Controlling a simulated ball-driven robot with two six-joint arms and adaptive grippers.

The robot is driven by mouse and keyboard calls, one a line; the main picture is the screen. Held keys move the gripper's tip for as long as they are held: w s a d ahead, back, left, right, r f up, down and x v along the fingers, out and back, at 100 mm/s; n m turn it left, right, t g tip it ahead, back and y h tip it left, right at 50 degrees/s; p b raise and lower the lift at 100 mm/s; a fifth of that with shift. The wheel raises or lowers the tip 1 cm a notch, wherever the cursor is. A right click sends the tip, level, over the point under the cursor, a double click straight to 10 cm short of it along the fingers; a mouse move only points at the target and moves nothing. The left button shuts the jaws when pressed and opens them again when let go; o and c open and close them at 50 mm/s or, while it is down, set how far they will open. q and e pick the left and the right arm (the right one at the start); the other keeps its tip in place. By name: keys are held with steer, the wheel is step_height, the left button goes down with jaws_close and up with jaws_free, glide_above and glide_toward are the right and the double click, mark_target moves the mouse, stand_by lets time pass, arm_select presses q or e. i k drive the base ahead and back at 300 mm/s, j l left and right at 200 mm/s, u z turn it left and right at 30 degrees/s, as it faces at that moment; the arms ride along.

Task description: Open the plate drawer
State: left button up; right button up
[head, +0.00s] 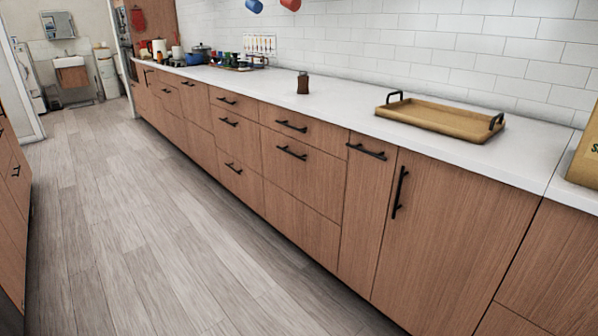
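A long row of wooden drawers and doors with black bar handles runs along the right under a white counter. Shut drawers include an upper one (303,127) and a larger one below it (300,168), with a column of smaller drawers (237,133) to their left. I cannot tell which is the plate drawer, as no plates show. All visible fronts look closed. Neither of my grippers is in view.
A wooden tray (440,117) with black handles and a brown jar (302,84) stand on the white counter (345,100). More cabinets (12,210) stand at the left edge. The wood-plank floor (140,220) between is clear.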

mark_target(316, 178)
steer(key=i+j+u, duration=0.2)
steer(key=i, duration=0.35)
steer(key=i+j+u, duration=0.15)
steer(key=i, duration=0.45)
